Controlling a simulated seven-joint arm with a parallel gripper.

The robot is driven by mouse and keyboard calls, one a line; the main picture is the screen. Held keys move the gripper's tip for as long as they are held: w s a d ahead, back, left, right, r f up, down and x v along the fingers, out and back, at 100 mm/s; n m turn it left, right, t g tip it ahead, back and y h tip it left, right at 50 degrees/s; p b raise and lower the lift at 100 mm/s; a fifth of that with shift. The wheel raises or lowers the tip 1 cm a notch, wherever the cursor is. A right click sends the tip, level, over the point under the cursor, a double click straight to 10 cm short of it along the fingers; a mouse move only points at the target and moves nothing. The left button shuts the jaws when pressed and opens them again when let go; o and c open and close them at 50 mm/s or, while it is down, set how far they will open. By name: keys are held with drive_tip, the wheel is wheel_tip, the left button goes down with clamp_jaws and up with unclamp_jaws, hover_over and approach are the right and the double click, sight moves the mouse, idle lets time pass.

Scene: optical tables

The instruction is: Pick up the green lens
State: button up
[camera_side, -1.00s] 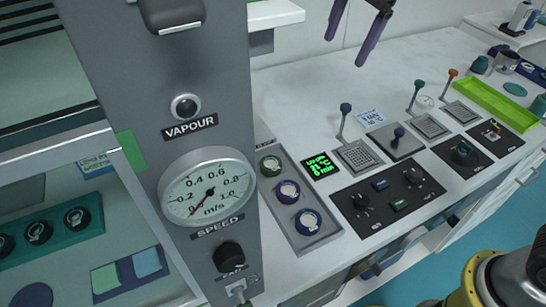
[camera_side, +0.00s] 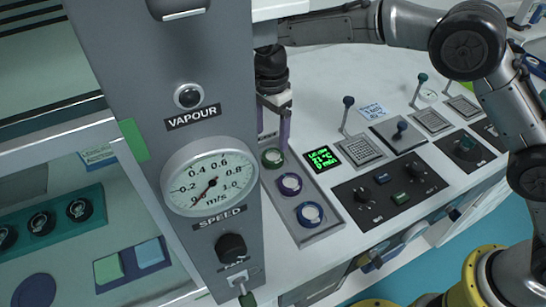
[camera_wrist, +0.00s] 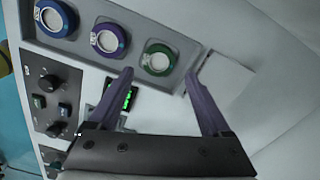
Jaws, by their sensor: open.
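The green lens (camera_side: 273,157), a green ring around a pale disc, sits at the far end of a grey holder (camera_side: 318,237) in the side view. It also shows in the wrist view (camera_wrist: 157,60), near the top centre. My gripper (camera_side: 273,140) is open, with its purple fingers pointing down close above the green lens. Whether the fingers touch the lens cannot be told.
A purple lens (camera_side: 290,184) and a blue lens (camera_side: 310,214) sit in the same holder. The tall grey panel with the speed dial (camera_side: 209,180) stands close on the left. A green display (camera_side: 322,159) and a black control panel (camera_side: 380,193) lie to the right.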

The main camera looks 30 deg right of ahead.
sight(273, 155)
drive_tip(key=shift+d+f, duration=0.15)
drive_tip(key=shift+f, duration=1.55)
drive_tip(key=shift+d+f, duration=0.1)
drive_tip(key=shift+f, duration=1.55)
drive_tip(key=shift+c, duration=0.3)
drive_tip(key=c, duration=1.1)
drive_tip(key=shift+r, duration=0.1)
